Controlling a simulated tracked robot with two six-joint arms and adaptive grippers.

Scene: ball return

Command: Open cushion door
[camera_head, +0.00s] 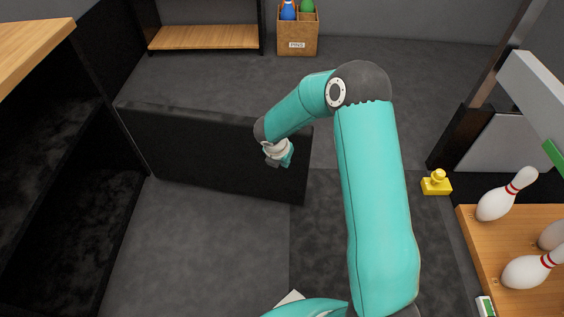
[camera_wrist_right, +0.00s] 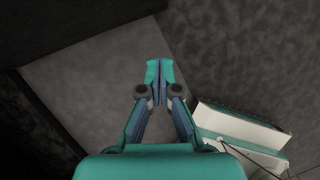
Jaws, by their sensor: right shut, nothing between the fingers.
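The cushion door looks to be the black upright panel (camera_head: 200,150) in the head view. It stands out across the floor from the dark cabinet (camera_head: 60,170) on the left, and the cabinet's near side is open and dark inside. My right gripper (camera_head: 282,160) is in front of the panel's near face, close to its right end. I cannot tell whether it touches the panel. In the right wrist view my right gripper (camera_wrist_right: 158,80) is shut with its fingertips together and nothing between them. My left gripper is not in view.
A wooden pins box (camera_head: 298,38) and a shelf (camera_head: 204,38) are at the back. Grey floor (camera_head: 210,240) before the panel is clear.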

